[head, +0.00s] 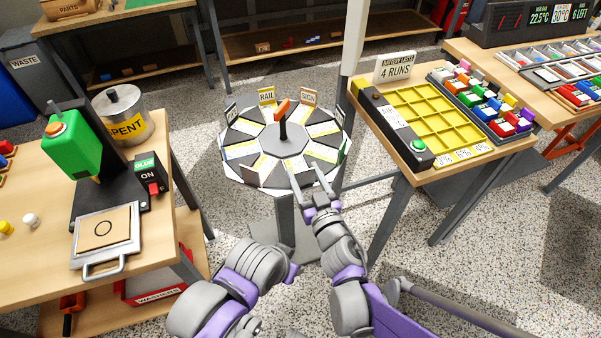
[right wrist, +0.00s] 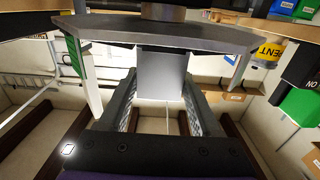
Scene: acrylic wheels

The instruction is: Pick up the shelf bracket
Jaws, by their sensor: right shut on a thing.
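The round carousel (head: 284,138) stands mid-view in the head view, with white-and-yellow lined sectors and upright label cards on its rim. My right gripper (head: 307,177) is at its near edge. In the right wrist view, both fingers of the right gripper (right wrist: 162,108) are on either side of a pale grey flat plate (right wrist: 160,75), which they hold. It looks like the shelf bracket, but its full shape is hidden. A dark slab edge (right wrist: 150,34), apparently of the carousel, lies just above the plate. My left arm shows in part; its gripper is not visible.
A left bench holds a green press (head: 72,143), a metal canister (head: 124,115) and a framed plate (head: 106,236). A right table carries a yellow grid tray (head: 425,112) and coloured blocks (head: 485,100).

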